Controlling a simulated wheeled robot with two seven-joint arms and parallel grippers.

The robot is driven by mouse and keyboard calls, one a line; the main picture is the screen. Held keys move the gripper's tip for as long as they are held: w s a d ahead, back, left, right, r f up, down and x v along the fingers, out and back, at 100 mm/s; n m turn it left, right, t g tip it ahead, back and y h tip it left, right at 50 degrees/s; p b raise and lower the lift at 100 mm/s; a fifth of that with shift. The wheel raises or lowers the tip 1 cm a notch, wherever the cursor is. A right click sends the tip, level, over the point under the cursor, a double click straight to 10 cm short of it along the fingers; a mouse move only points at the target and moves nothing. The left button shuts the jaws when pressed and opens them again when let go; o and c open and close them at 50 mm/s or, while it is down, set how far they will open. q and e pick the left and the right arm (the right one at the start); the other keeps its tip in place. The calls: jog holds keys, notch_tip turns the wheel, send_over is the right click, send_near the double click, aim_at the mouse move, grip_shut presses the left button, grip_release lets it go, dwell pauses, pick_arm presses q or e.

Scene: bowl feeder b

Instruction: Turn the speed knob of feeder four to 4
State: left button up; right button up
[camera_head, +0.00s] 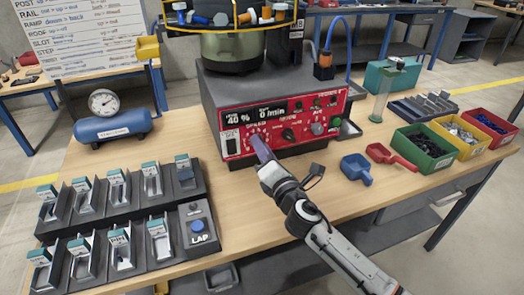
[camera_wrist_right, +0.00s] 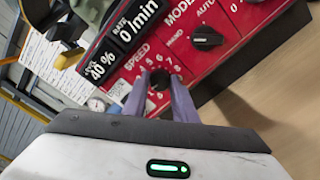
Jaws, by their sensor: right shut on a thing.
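The feeder's control box has a red front panel (camera_head: 250,141) with displays reading 40 % and 0 /min. In the right wrist view, the black speed knob (camera_wrist_right: 159,79) sits in a ring of white numbers under the label SPEED. My right gripper (camera_head: 258,143) reaches the left part of the panel. Its two purple fingers (camera_wrist_right: 159,88) stand on either side of the speed knob and are shut on it. In the head view my gripper hides the knob. I cannot make out which number the knob points to. My left gripper is not in view.
A black mode knob (camera_wrist_right: 207,38) sits beside the speed knob on the panel. A LAP button box (camera_head: 197,228) and a black rack of small holders (camera_head: 108,225) stand at left. Blue and red scoops (camera_head: 357,169) and parts bins (camera_head: 425,148) lie at right. The front table middle is clear.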

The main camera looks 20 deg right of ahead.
jog(key=shift+f+m+b, duration=0.2)
jog(key=shift+m+b, duration=0.2)
jog(key=shift+m, duration=6)
jog(key=o, duration=1)
jog(key=shift+o, duration=0.2)
